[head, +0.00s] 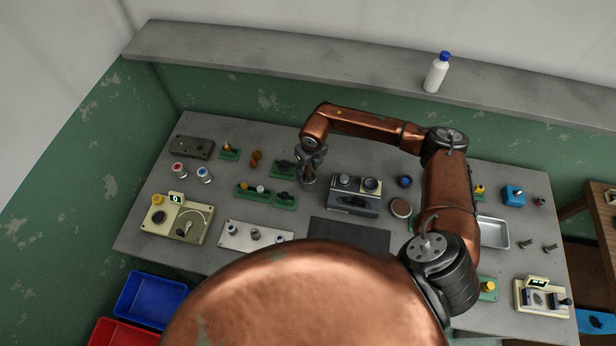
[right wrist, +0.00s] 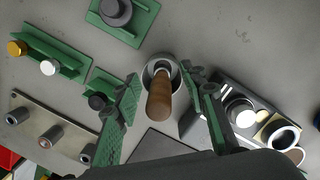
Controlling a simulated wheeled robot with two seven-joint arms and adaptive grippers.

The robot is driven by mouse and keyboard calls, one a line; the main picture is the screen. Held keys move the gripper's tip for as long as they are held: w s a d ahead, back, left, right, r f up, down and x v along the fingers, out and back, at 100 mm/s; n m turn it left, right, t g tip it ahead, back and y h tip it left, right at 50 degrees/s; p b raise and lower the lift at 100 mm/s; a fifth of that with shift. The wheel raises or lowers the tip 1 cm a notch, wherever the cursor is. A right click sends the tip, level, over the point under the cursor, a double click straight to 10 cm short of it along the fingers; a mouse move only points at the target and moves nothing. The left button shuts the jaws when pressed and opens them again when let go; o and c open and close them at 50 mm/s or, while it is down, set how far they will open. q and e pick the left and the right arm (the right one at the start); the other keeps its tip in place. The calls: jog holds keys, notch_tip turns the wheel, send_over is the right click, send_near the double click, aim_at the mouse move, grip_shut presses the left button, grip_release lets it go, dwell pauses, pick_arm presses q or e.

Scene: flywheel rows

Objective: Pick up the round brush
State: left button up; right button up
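The round brush shows in the right wrist view as an upright brown wooden handle (right wrist: 159,100). Its lower end goes into a round grey metal cup (right wrist: 161,68), so its head is hidden. My right gripper (right wrist: 162,84) is open, with one green-padded finger on each side of the handle and a gap on both sides. In the head view my right gripper (head: 310,172) points down over the cup on the grey table, and the handle cannot be made out there. My left gripper is not in view.
A grey-blue device with knobs (head: 353,204) stands close right of the gripper. Green blocks with knobs (head: 266,196) stand close left. A dark mat (head: 348,236) lies in front. A white bottle (head: 436,74) stands on the back ledge.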

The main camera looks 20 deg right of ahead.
jog(key=shift+w+f, duration=0.1)
jog(key=shift+f, duration=0.55)
jog(key=shift+c, duration=0.5)
grip_shut()
